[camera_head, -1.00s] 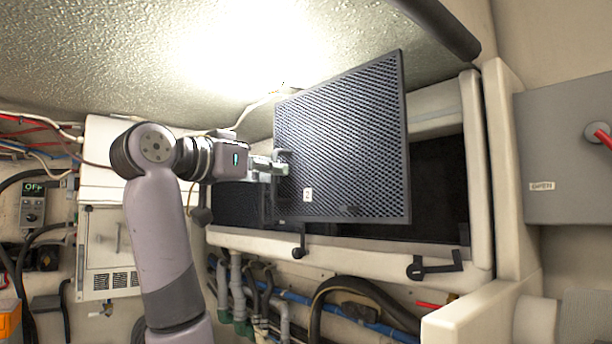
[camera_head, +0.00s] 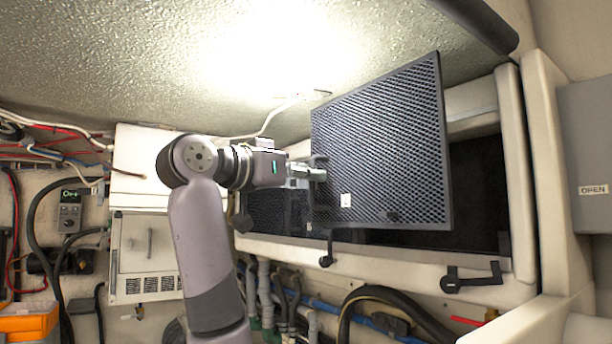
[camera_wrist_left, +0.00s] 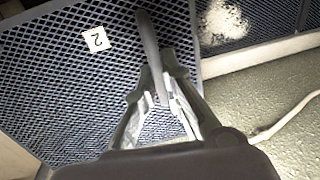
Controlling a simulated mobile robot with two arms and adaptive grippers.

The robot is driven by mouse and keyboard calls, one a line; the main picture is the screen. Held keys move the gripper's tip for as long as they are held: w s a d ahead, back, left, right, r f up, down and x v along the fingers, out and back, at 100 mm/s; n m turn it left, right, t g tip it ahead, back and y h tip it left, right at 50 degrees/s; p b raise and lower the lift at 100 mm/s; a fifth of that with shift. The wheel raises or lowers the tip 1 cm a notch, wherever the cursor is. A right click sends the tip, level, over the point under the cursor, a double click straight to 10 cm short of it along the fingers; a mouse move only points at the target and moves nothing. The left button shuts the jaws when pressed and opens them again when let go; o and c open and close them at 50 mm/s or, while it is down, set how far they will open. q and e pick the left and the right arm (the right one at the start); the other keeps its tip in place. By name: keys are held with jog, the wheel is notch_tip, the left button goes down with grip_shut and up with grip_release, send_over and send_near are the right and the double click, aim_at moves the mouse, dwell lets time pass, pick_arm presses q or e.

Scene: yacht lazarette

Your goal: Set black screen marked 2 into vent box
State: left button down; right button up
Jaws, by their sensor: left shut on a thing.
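The black mesh screen (camera_head: 385,140) has a small white label and is held tilted in front of the vent box. In the left wrist view the screen (camera_wrist_left: 60,90) fills the left side, and its label (camera_wrist_left: 95,39) reads 2. My left gripper (camera_head: 318,172) is shut on the screen's left edge, at a dark handle bar (camera_wrist_left: 148,40). The vent box (camera_head: 515,180) is a pale frame with a dark opening, partly hidden behind the screen. Another dark mesh panel (camera_head: 275,208) sits in the opening's left part. My right gripper is not in view.
Black latches (camera_head: 470,278) and (camera_head: 327,250) sit on the vent box's lower rim. Hoses and pipes (camera_head: 370,305) run below it. A grey box marked OPEN (camera_head: 590,150) is at right, a white cabinet (camera_head: 150,250) at left. A white cable (camera_head: 270,120) hangs above.

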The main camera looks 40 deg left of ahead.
aim_at(329, 177)
pick_arm(q)
jog(key=shift+w+d, duration=0.2)
jog(key=shift+w, duration=0.3)
jog(key=shift+w+d, duration=0.2)
jog(key=shift+w, duration=0.25)
jog(key=shift+w+d+r+p, duration=0.1)
jog(key=shift+w+d+p, duration=0.25)
jog(key=shift+w, duration=0.3)
jog(key=shift+w+d+p, duration=0.1)
jog(key=shift+w+p, duration=0.3)
jog(key=shift+w, duration=0.25)
jog(key=shift+w+d+p, duration=0.2)
jog(key=shift+w+p, duration=0.05)
jog(key=shift+w, duration=0.3)
jog(key=shift+w+d+p, duration=0.2)
jog(key=shift+w+p, duration=0.05)
jog(key=shift+w, duration=0.3)
jog(key=w+d+p, duration=0.2)
jog(key=w+p, duration=0.2)
jog(key=w, duration=0.3)
jog(key=shift+w+d, duration=0.3)
jog(key=shift+p, duration=0.5)
jog(key=shift+s+f+b, duration=0.1)
jog(key=shift+f+b, duration=0.65)
jog(key=shift+f, duration=0.25)
dwell(0.7)
